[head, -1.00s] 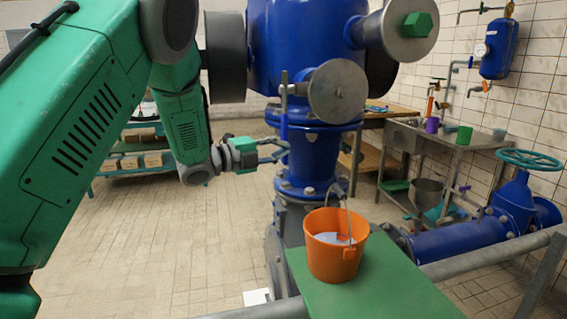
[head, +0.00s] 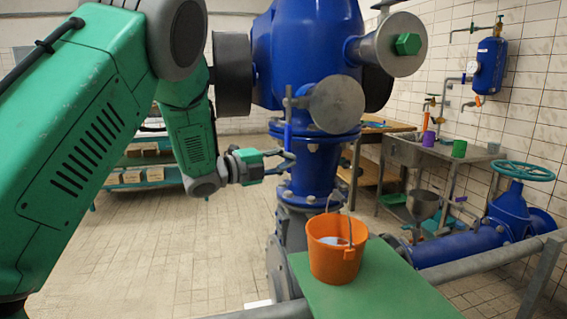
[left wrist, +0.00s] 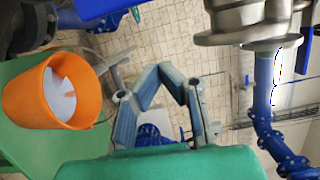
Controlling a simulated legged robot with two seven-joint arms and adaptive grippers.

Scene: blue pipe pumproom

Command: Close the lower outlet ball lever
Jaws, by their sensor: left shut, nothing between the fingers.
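A blue lever handle (head: 288,137) hangs straight down from a grey rod beside the round grey flange (head: 337,104) on the blue pump column (head: 312,165). It looks like a ball lever, but I cannot tell if it is the lower outlet one. My left gripper (head: 287,162) is just below the handle's lower end, in front of the column; contact cannot be told. In the left wrist view its fingers (left wrist: 160,72) converge to a closed tip with nothing between them. My right gripper is not in view.
An orange bucket (head: 335,262) with white contents stands on a green board (head: 385,285) below the column. A grey rail (head: 490,258) and a blue pipe with a teal handwheel (head: 525,171) lie to the right. A metal sink bench (head: 410,153) stands behind. The left floor is clear.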

